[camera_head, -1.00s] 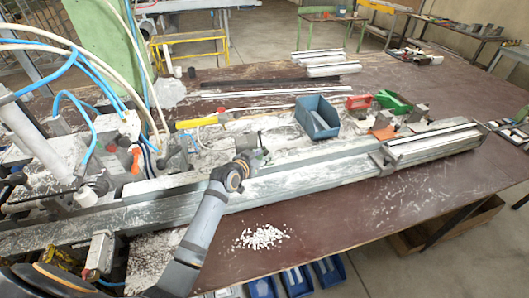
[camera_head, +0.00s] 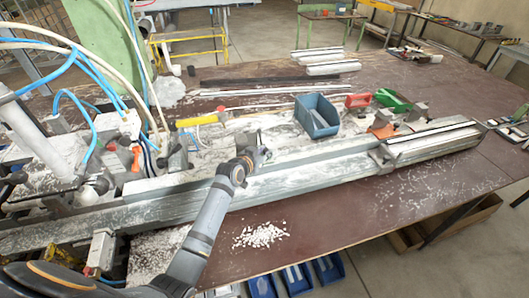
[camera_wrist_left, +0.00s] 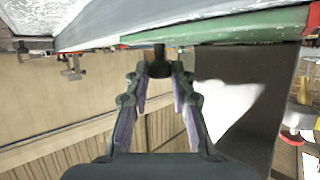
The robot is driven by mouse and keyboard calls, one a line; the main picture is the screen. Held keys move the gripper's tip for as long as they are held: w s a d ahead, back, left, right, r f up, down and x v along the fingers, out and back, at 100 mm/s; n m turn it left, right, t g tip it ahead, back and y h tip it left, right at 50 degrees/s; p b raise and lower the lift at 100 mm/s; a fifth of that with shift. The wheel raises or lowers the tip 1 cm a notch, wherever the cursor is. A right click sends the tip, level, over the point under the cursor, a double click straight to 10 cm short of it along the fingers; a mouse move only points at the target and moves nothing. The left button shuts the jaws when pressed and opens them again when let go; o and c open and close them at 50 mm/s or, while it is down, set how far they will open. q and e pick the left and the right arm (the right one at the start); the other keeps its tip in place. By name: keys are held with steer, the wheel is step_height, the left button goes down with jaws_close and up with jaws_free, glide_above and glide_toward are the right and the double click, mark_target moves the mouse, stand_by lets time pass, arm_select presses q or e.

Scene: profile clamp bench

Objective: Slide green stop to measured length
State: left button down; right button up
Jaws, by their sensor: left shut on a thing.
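My left gripper (camera_head: 261,154) reaches in over the long grey metal rail (camera_head: 310,172), at about the middle of the bench. In the left wrist view, its two fingers (camera_wrist_left: 159,74) close around a dark knob (camera_wrist_left: 158,62). Just beyond the knob runs a long green edge or bar (camera_wrist_left: 222,28); I cannot tell whether knob and bar are one piece. In the head view the fingers and the held part are small and partly hidden by my wrist, so the green stop is not clear there. My right gripper is not in view.
A blue bin (camera_head: 317,115) stands behind the rail, with red (camera_head: 358,100) and green (camera_head: 393,99) pieces to its right. A pile of white chips (camera_head: 260,235) lies in front. Hoses and clamp parts crowd the left. The table's front right is mostly clear.

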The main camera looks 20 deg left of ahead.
arm_select(q)
steer(key=shift+r, duration=0.1)
steer(key=c, duration=1.4)
jaws_free()
steer(key=shift+s, duration=0.35)
steer(key=v, duration=1.1)
steer(key=shift+s+r, duration=0.1)
steer(key=shift+r, duration=0.05)
